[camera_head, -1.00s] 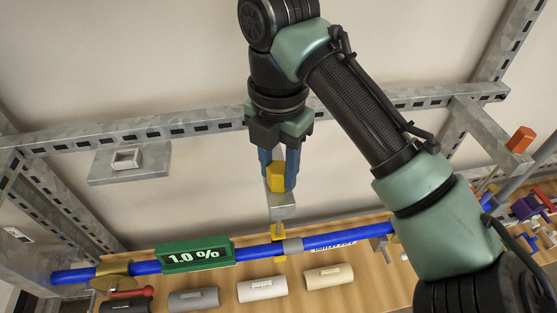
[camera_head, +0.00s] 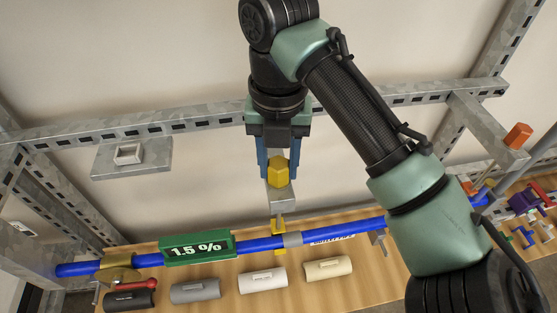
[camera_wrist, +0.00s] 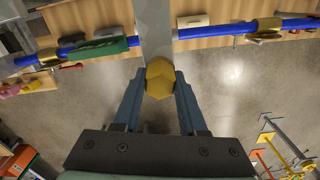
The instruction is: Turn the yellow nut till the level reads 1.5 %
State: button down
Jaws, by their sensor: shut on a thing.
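The yellow nut (camera_head: 278,172) is six-sided and sits at the upper end of a grey metal bracket (camera_head: 281,198). It also shows in the wrist view (camera_wrist: 159,80). My gripper (camera_head: 278,176) points down with its blue fingers shut on the nut, one on each side. In the wrist view the two fingers flank the nut. The level is a green box (camera_head: 197,261) on the blue pipe (camera_head: 262,244), and its display reads 1.5 %.
Below the pipe, a wooden board (camera_head: 225,293) carries several cylinders: a dark one (camera_head: 130,299), a grey one (camera_head: 195,291), a white one (camera_head: 262,281) and a cream one (camera_head: 328,269). A slotted metal beam (camera_head: 150,134) crosses behind my gripper. Coloured fittings (camera_head: 525,200) lie at the far right.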

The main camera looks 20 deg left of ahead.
aim_at(278, 162)
dwell(0.3)
jog(key=shift+c, duration=2.3)
grip_release()
jog(key=shift+r+b, duration=0.5)
jog(key=shift+r, duration=3.3)
jog(key=shift+a, duration=0.1)
